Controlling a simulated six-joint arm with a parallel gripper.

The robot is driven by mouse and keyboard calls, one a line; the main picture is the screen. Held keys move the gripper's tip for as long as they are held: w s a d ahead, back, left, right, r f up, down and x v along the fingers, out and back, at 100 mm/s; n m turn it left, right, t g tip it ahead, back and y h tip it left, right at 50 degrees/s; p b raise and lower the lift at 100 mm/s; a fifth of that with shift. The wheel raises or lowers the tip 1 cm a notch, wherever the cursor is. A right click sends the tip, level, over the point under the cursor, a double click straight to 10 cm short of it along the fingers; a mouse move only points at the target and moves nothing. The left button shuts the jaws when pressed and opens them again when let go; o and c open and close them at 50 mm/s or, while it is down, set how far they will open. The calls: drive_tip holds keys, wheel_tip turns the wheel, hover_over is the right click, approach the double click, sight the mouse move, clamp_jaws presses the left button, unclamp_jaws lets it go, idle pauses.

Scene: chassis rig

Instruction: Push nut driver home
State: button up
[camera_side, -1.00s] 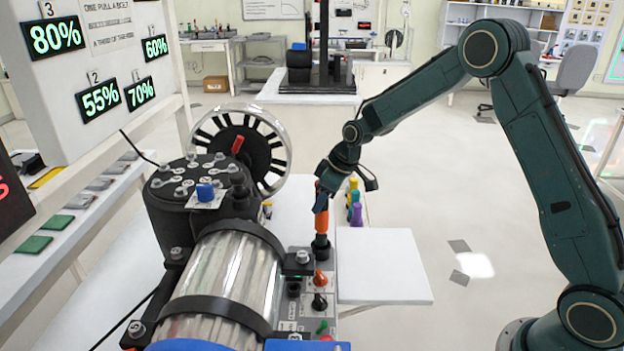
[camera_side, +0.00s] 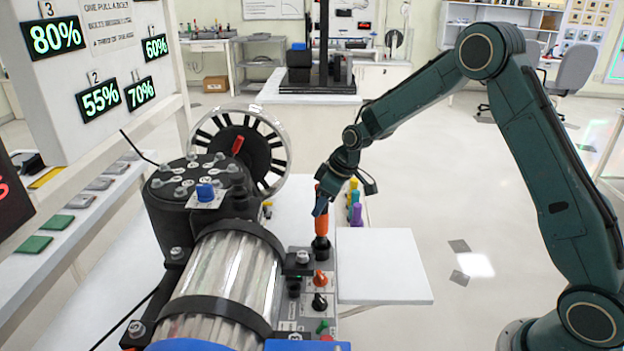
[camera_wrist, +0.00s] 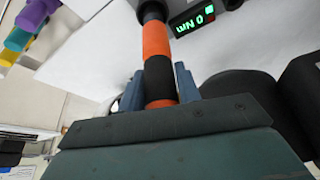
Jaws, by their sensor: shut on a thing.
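The nut driver (camera_side: 321,222) has an orange and black handle and stands upright beside the black-strapped clear cylinder in the side view. Its lower end is at a black socket or collar (camera_side: 321,246) next to the panel; I cannot tell how deep it sits. My gripper (camera_side: 320,203) is shut on the upper part of the handle. In the wrist view the handle (camera_wrist: 156,42) runs up between my two blue-grey fingers (camera_wrist: 160,88), toward a dark round part at the top edge.
A panel with an orange knob (camera_side: 320,279) and a black knob lies just in front. A white plate (camera_side: 383,265) is to the right. The spoked wheel (camera_side: 240,150) and black housing (camera_side: 190,215) stand left. Yellow and purple handles (camera_side: 355,205) are behind. A green readout (camera_wrist: 194,20) shows in the wrist view.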

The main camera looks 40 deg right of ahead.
sight(322, 214)
drive_tip(key=shift+f, duration=1.8)
idle(1.9)
drive_tip(key=o, duration=1.2)
drive_tip(key=shift+c, duration=0.2)
drive_tip(key=shift+f, duration=0.1)
drive_tip(key=v, duration=1.4)
